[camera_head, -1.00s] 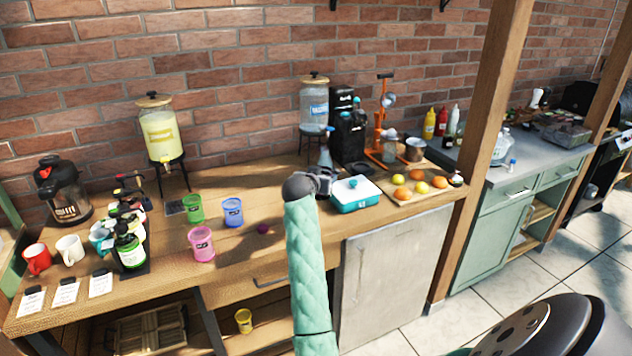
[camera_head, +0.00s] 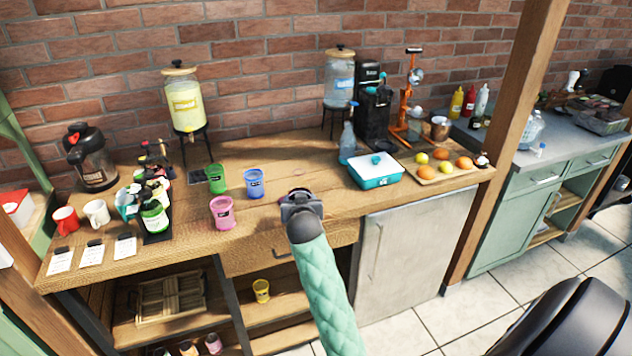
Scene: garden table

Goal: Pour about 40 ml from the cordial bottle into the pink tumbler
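The pink tumbler (camera_head: 222,212) stands upright near the counter's front edge, below the green (camera_head: 215,177) and blue (camera_head: 255,183) tumblers. At the left, several dark bottles with pump-like tops stand in a dark rack; the front one has a green label (camera_head: 155,218). I cannot tell which bottle is the cordial. My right gripper (camera_head: 300,198), on the teal-sleeved arm, is over the counter's front edge, right of the pink tumbler and apart from it. Its fingers are too small and foreshortened to read; I see no bottle in it. My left gripper is out of view.
Red (camera_head: 66,220) and white (camera_head: 97,213) mugs and paper cards (camera_head: 92,253) flank the bottles. A yellow drink dispenser (camera_head: 184,104) stands behind. A spray bottle (camera_head: 347,140), teal box (camera_head: 376,171) and fruit board (camera_head: 448,174) are to the right. Bare wood lies behind the gripper.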

